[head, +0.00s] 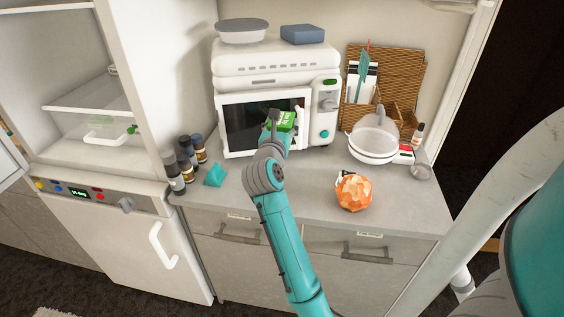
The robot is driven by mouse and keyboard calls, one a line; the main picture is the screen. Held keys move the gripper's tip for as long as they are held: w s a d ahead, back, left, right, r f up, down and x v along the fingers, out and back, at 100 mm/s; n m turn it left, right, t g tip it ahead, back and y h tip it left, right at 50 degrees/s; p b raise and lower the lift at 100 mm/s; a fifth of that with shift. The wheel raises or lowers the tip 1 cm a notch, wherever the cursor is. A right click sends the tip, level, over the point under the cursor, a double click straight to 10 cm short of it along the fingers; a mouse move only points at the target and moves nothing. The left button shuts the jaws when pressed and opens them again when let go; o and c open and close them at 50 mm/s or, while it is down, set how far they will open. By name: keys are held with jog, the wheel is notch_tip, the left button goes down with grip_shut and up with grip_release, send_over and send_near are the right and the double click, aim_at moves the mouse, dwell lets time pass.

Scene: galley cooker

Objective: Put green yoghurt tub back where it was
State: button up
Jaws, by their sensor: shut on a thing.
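The green yoghurt tub (286,121) is in front of the microwave (255,130), towards the right side of its dark door. My gripper (276,119) is at the tub and shut on it. My teal arm reaches up from the bottom of the head view. The wrist hides part of the tub and the microwave front. The fingertips are small and hard to make out. I cannot tell whether the tub touches the microwave.
Several spice jars (187,158) and a teal object (215,174) stand left on the counter (315,205). An open fridge compartment (90,130) is at far left.

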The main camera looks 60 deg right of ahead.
notch_tip(320, 180, down, 13)
jog(key=shift+f, duration=0.2)
dwell(0.3)
jog(key=shift+f, duration=0.1)
jog(key=o, duration=1.5)
jog(key=shift+f, duration=0.1)
